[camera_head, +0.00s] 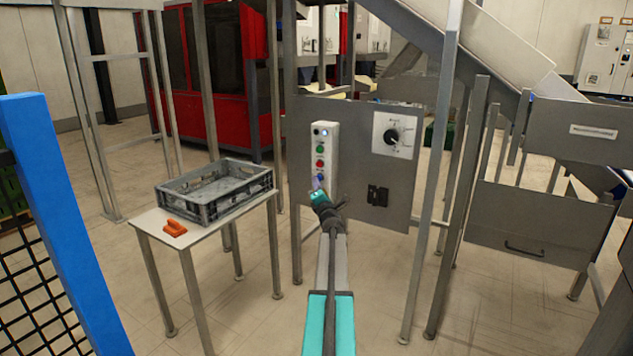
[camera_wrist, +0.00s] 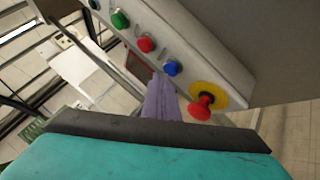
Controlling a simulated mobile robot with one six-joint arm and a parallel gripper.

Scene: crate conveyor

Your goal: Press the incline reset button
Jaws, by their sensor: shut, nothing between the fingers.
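A white button box (camera_head: 331,147) stands upright on the grey panel, with a lit button at the top and green, red and blue buttons below it. The wrist view shows the green button (camera_wrist: 120,18), the red button (camera_wrist: 145,44), the blue button (camera_wrist: 171,68) and a red mushroom knob on a yellow ring (camera_wrist: 203,100). No label is readable, so I cannot tell which one is the incline reset. My gripper (camera_head: 318,186) is shut and empty in front of the box's lower part, hiding it. In the wrist view its purple-grey fingertips (camera_wrist: 160,82) are close beside the blue button; contact is unclear.
The grey panel (camera_head: 360,205) also carries a rotary dial (camera_head: 391,136) and a black fitting (camera_head: 377,195). A table (camera_head: 150,222) at left holds a grey crate (camera_head: 215,200) and an orange object (camera_head: 175,229). A blue post (camera_head: 62,220) and metal legs flank my arm.

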